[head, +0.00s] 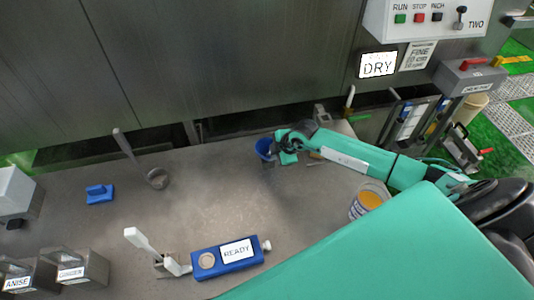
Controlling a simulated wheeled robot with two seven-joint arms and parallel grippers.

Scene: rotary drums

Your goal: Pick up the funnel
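A small blue, round-mouthed thing (263,146), which looks like the funnel, is at the back middle of the grey worktop. My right arm reaches in from the right, and its gripper (272,157) is right at the blue thing's right side, partly covering it. The fingers are small and dark here; I cannot tell whether they are closed on its wall or only beside it. My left gripper is not in view.
A can with orange contents (370,198) stands under my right arm. A blue READY device (228,257) is in front, with a metal scoop (157,179), a blue block (100,194) and labelled metal boxes (75,267) to the left. The worktop's middle is clear.

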